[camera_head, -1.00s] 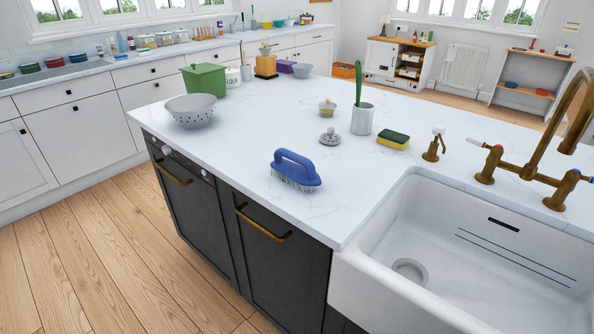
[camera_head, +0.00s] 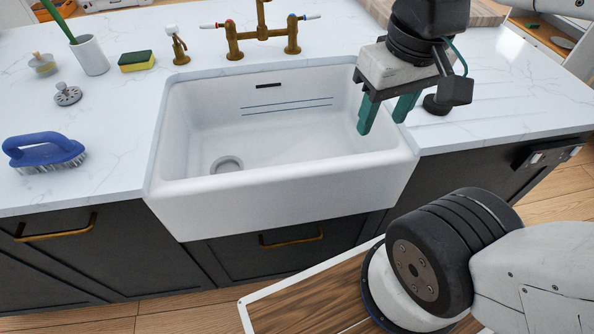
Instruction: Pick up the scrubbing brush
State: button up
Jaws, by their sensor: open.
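The scrubbing brush (camera_head: 44,150) has a blue body with a loop handle and pale bristles. It rests bristles down on the white countertop at the left of the view, left of the sink. My gripper (camera_head: 386,118) has two green fingers and hangs pointing down over the right side of the sink, near its right rim. It is open, with nothing seen between the fingers. It is far to the right of the brush, with the sink basin between them.
The white sink (camera_head: 270,204) has brass taps (camera_head: 265,38) standing behind it. A soap dispenser (camera_head: 177,46), yellow-green sponge (camera_head: 136,61), grey strainer plug (camera_head: 67,94), white cup (camera_head: 90,55) with a green-handled tool, and a small pot brush (camera_head: 42,64) stand behind the brush.

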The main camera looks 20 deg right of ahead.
aim_at(61, 150)
jog(key=u, duration=0.45)
jog(key=k, duration=0.55)
jog(key=u, duration=1.5)
jog(key=i, duration=1.15)
jog(key=z, duration=0.85)
jog(key=i, duration=0.35)
jog(key=z, duration=0.4)
